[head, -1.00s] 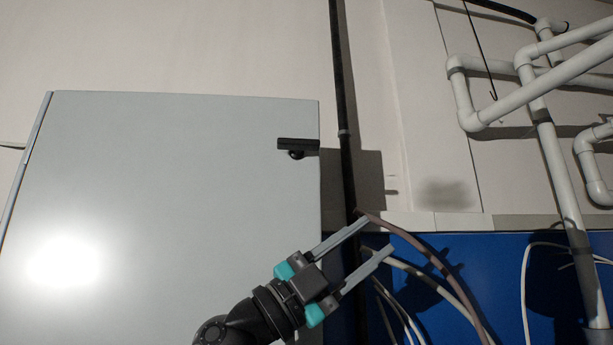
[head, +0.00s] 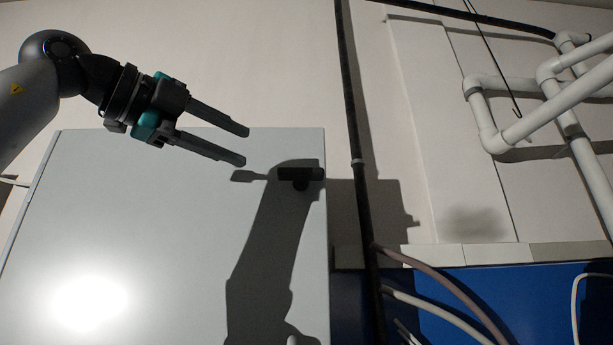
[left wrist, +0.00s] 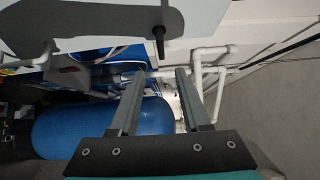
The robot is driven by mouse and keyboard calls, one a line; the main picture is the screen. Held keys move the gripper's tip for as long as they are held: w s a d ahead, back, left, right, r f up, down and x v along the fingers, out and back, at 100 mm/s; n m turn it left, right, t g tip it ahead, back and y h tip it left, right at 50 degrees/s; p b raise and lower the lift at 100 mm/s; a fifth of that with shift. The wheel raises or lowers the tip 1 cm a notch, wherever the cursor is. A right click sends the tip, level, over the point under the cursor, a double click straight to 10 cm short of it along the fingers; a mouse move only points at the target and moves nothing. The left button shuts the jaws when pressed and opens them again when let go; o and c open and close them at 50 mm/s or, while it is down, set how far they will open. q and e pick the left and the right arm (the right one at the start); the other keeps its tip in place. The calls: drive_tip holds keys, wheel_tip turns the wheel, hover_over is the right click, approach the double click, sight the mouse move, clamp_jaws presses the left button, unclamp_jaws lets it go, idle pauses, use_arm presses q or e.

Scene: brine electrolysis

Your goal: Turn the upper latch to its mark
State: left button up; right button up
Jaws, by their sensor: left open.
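The upper latch (head: 300,173) is a black handle near the top right corner of the grey cabinet door (head: 170,220). Its bar lies level, with a dark round boss just under it. The shadow of my arm falls over it, and no mark can be made out. My left gripper (head: 247,146) is open and empty, up and left of the latch, its fingers pointing right and slightly down. In the left wrist view, a dark peg-like part (left wrist: 158,40), probably the latch, stands out from the grey panel beyond the open fingers. My right gripper is not in view.
A black vertical pipe (head: 357,160) runs just right of the cabinet. White pipes (head: 500,130) stand farther right, and hoses (head: 440,280) hang below before a blue panel. A blue tank (left wrist: 75,125) shows in the left wrist view. The wall above the cabinet is clear.

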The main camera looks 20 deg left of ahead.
sight(292, 170)
use_arm(q)
drive_tip(key=p+x, duration=0.1)
drive_tip(key=x, duration=0.4)
drive_tip(key=p+x, duration=0.1)
drive_tip(key=x, duration=0.3)
drive_tip(key=p+x, duration=0.2)
drive_tip(key=x, duration=0.3)
drive_tip(key=shift+w+a+r, duration=0.1)
drive_tip(key=shift+w+a, duration=0.05)
drive_tip(key=shift+w, duration=0.3)
clamp_jaws()
